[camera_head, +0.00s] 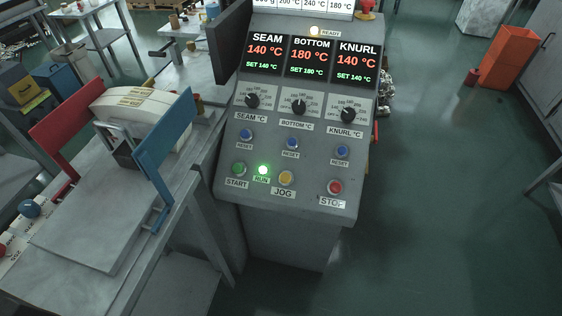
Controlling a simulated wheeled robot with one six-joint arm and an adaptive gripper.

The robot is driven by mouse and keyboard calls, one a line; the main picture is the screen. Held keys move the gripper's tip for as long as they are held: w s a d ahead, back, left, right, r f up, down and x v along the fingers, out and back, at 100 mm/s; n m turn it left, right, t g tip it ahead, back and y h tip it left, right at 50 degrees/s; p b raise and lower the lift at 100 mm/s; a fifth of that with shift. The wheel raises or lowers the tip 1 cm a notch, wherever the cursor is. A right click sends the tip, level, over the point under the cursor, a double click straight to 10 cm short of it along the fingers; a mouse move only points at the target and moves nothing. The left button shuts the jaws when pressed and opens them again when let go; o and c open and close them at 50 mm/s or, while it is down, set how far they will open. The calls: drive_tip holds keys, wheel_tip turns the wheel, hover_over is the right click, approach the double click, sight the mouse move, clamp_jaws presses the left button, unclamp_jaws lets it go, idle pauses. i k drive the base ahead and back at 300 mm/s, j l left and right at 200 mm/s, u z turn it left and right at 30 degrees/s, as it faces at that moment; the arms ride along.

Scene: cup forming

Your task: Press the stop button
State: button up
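The red stop button (334,187) sits at the lower right of the grey sloped control panel (312,205), above a label reading STOP. To its left in the same row are a yellow JOG button (286,178), a lit green RUN lamp (263,170) and a green START button (239,169). The stop button is uncovered and in plain sight. My gripper is not in view.
Three blue RESET buttons, such as the right one (343,151), and three knobs, such as the KNURL knob (348,114), lie above. A metal table (95,284) with red and blue plates stands left.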

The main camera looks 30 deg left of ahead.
sight(335, 187)
drive_tip(key=i+l+u, duration=0.1)
drive_tip(key=i+u, duration=0.15)
drive_tip(key=u, duration=0.15)
drive_tip(key=i+l+u, duration=0.15)
drive_tip(key=i+u, duration=0.2)
drive_tip(key=i+l+u, duration=0.15)
drive_tip(key=u, duration=0.25)
drive_tip(key=l, duration=0.1)
